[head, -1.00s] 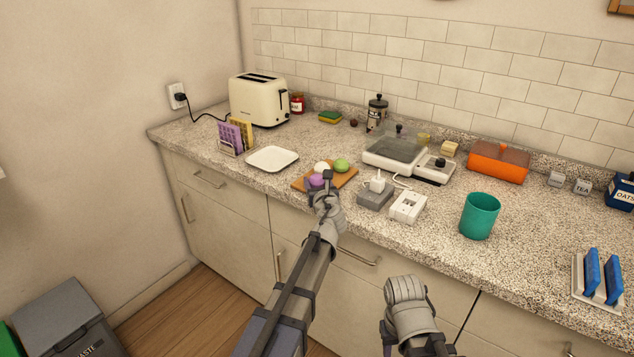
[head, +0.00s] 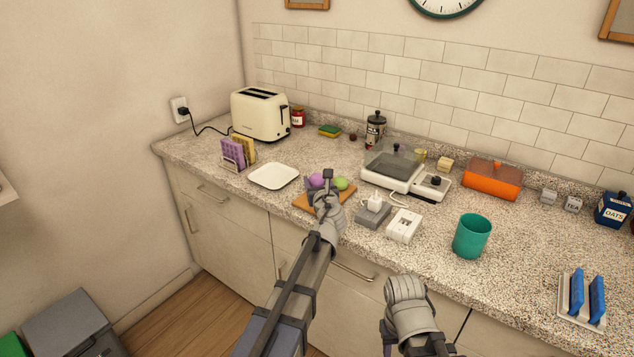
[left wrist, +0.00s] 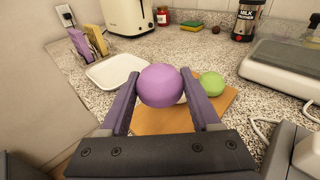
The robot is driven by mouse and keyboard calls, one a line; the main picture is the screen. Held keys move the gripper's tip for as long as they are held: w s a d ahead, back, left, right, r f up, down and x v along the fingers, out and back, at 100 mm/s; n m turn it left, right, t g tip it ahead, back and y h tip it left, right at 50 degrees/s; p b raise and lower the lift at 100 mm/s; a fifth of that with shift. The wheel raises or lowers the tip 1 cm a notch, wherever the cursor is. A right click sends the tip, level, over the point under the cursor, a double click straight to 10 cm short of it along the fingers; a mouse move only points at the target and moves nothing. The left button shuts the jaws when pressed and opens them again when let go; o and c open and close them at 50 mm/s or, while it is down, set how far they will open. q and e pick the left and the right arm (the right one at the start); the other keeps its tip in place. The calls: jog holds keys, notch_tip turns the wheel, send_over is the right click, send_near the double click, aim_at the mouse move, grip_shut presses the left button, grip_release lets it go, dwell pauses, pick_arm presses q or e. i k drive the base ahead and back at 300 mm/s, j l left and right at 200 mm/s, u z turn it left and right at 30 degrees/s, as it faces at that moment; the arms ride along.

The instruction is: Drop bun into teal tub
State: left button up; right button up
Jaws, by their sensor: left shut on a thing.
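My left gripper (head: 322,181) is shut on a round purple bun (head: 316,181). In the left wrist view the purple bun (left wrist: 158,86) sits between the two fingers, above the wooden board (left wrist: 160,118). A green bun (head: 341,184) rests on the board (head: 310,203). A sliver of a white round thing (left wrist: 183,99) shows behind the held bun, mostly hidden. The teal tub (head: 472,237) stands upright and open-topped on the counter, well to the right of my left gripper. My right gripper (head: 404,289) is low in front of the counter; its fingers cannot be made out.
A grey block with a white plug (head: 373,214) and a white socket box (head: 403,225) stand between the board and the tub. A white scale-like appliance (head: 395,178) is behind them. A white plate (head: 273,176) lies left. A blue-slatted rack (head: 584,297) is right of the tub.

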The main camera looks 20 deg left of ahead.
aim_at(468, 248)
jog(key=l, duration=0.7)
jog(key=k+l, duration=0.15)
jog(key=l, duration=1.25)
jog(key=k, duration=0.05)
